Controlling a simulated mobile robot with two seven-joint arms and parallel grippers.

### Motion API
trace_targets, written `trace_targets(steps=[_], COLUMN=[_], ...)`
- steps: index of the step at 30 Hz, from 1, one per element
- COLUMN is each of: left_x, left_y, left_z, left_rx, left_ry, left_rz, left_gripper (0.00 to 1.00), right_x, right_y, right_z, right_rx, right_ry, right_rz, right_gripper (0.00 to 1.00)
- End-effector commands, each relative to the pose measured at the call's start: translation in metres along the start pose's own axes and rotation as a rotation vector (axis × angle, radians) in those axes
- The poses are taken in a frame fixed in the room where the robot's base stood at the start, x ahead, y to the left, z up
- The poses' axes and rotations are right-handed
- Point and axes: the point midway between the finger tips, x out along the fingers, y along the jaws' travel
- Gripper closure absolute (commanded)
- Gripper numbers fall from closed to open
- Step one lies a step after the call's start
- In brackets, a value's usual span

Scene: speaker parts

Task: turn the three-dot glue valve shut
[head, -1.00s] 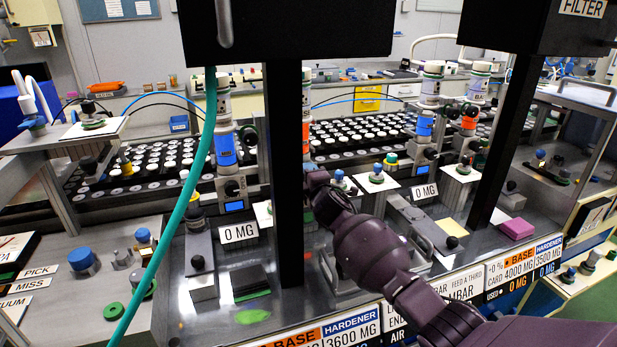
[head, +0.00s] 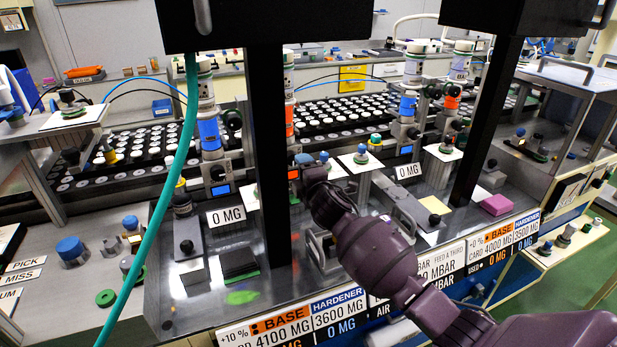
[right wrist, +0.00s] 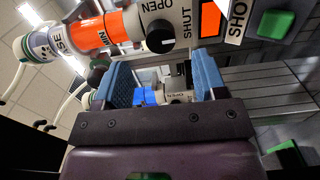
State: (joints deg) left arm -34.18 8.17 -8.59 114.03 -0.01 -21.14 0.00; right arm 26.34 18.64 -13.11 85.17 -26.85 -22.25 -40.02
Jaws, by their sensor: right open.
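In the right wrist view an orange-banded glue cartridge (right wrist: 92,33) has a white collar with dark dots, too small to count surely. Its grey valve body (right wrist: 182,28) is marked OPEN and SHUT and carries a black knob (right wrist: 160,38); I cannot tell its setting. My right gripper (right wrist: 160,68) is open and empty, its blue fingers apart below the knob. In the head view an orange-banded cartridge (head: 290,118) shows partly beside the black post, and my right arm reaches up to that post, which hides the gripper. My left gripper is not in view.
A blue-banded cartridge (head: 209,133) stands left of the black post (head: 266,160). Another blue-banded unit (right wrist: 145,95) shows between my fingers. A green block (right wrist: 275,25) is at upper right.

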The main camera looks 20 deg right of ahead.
Motion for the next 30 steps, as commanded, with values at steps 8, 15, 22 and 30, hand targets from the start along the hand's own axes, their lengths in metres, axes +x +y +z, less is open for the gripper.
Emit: trace_targets(steps=[8, 15, 22, 30], left_x=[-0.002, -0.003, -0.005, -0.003], left_y=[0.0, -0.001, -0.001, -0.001], left_z=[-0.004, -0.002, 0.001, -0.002], left_rx=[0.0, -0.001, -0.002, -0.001], left_ry=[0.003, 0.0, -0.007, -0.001], left_rz=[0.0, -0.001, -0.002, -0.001], left_gripper=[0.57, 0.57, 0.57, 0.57], right_x=[-0.031, -0.037, -0.037, -0.037], right_y=[0.0, -0.001, -0.001, -0.001], right_z=[0.0, 0.0, 0.0, 0.0], right_rx=[0.0, 0.0, 0.001, 0.001], right_ry=[0.001, 0.001, 0.001, 0.001], right_rz=[0.0, -0.001, -0.001, -0.001], right_gripper=[0.35, 0.35, 0.35, 0.35])
